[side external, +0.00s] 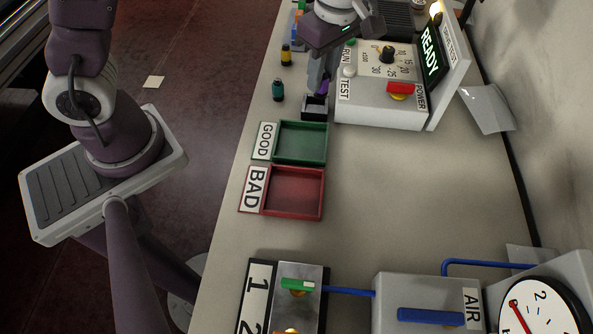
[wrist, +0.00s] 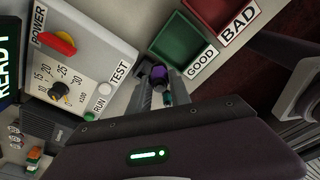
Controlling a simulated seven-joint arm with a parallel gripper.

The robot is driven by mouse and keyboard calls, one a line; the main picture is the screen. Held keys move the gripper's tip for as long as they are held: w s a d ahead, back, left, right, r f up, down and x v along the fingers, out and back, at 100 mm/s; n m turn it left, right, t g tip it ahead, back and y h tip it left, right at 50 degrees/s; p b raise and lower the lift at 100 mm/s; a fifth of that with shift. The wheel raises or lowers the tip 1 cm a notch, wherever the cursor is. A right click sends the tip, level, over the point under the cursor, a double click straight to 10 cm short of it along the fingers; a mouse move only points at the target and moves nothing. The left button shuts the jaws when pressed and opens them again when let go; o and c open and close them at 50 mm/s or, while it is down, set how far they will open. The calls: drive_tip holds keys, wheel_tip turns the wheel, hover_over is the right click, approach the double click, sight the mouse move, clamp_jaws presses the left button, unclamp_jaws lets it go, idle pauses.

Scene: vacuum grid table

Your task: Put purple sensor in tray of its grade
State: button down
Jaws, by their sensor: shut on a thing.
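The purple sensor (side external: 324,87) is held between the fingers of my gripper (side external: 321,80), just above or in the small dark socket (side external: 316,108) beside the tester; I cannot tell whether it is seated. In the wrist view the purple sensor (wrist: 158,72) shows between the fingertips (wrist: 160,80). The green GOOD tray (side external: 302,142) and the red BAD tray (side external: 295,192) are both empty, in front of the socket. The tester (side external: 380,110) has a lit READY display (side external: 430,52), a black dial, a red POWER switch, and RUN and TEST buttons.
A teal sensor (side external: 278,91) and a yellow one (side external: 286,56) stand left of the socket near the table edge. A valve block (side external: 298,275) with a green lever and the AIR unit with gauge (side external: 540,310) stand at the front. The middle table is clear.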

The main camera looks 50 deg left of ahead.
drive_tip(key=s+d+m, duration=0.2)
drive_tip(key=s+d, duration=0.4)
drive_tip(key=s, duration=0.1)
drive_tip(key=m, duration=0.1)
hover_over(293, 190)
drive_tip(key=f, duration=1)
drive_tip(key=shift+s+d+f, duration=0.1)
drive_tip(key=shift+d+f, duration=0.05)
drive_tip(key=shift+d, duration=0.1)
drive_tip(key=shift+f+t, duration=0.1)
drive_tip(key=shift+t, duration=0.2)
drive_tip(key=shift+f, duration=0.1)
drive_tip(key=c, duration=1.2)
unclamp_jaws()
